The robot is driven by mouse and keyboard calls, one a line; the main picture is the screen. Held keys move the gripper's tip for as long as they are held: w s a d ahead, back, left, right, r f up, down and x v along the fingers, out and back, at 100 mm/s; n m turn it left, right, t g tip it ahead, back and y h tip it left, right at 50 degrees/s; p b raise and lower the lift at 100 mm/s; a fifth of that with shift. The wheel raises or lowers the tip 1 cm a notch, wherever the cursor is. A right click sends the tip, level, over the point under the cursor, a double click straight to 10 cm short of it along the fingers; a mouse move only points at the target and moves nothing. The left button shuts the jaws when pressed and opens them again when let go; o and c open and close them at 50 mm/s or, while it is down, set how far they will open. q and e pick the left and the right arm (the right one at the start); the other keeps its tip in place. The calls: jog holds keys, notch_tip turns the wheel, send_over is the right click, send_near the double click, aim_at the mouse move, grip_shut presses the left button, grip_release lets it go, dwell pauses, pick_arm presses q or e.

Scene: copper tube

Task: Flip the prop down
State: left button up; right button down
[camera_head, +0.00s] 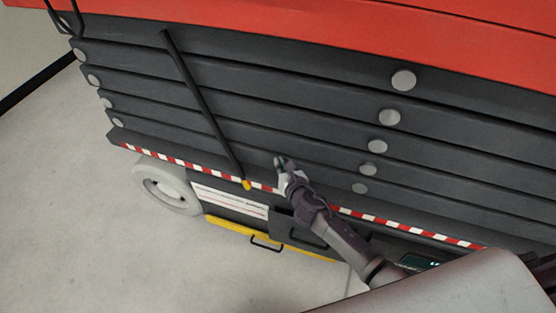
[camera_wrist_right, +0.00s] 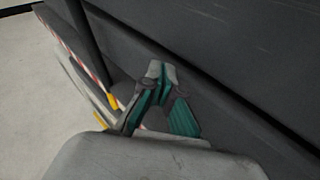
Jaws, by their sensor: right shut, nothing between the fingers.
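The prop is a long dark bar (camera_head: 203,108) leaning across the stacked grey beams of the lift, with a yellow tip (camera_head: 247,184) at its lower end by the red-and-white striped edge. My right gripper (camera_head: 280,161) is shut and empty, in front of the lower beams, to the right of the bar's lower end and apart from it. In the right wrist view the gripper (camera_wrist_right: 160,70) shows its fingertips together near the dark beam face. The bar (camera_wrist_right: 86,40) shows there at upper left, with a yellow tip (camera_wrist_right: 112,100) left of the fingers. My left gripper is not in view.
The red platform (camera_head: 350,30) is above the beams. The base has a white wheel (camera_head: 167,186), a yellow lower edge (camera_head: 232,232) and a dark handle (camera_head: 265,243). Open concrete floor (camera_head: 80,220) lies to the left.

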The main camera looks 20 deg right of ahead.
jog(key=shift+s+d+r+p, duration=0.75)
jog(key=shift+d+r+p, duration=0.1)
jog(key=shift+d+p, duration=0.1)
jog(key=shift+s+d+r+p, duration=0.25)
jog(key=shift+d+r+p, duration=0.2)
jog(key=shift+p, duration=0.05)
jog(key=shift+s+d+r+p, duration=0.95)
jog(key=shift+d+r+p, duration=0.15)
jog(key=shift+d+p, duration=0.05)
jog(key=shift+f, duration=0.1)
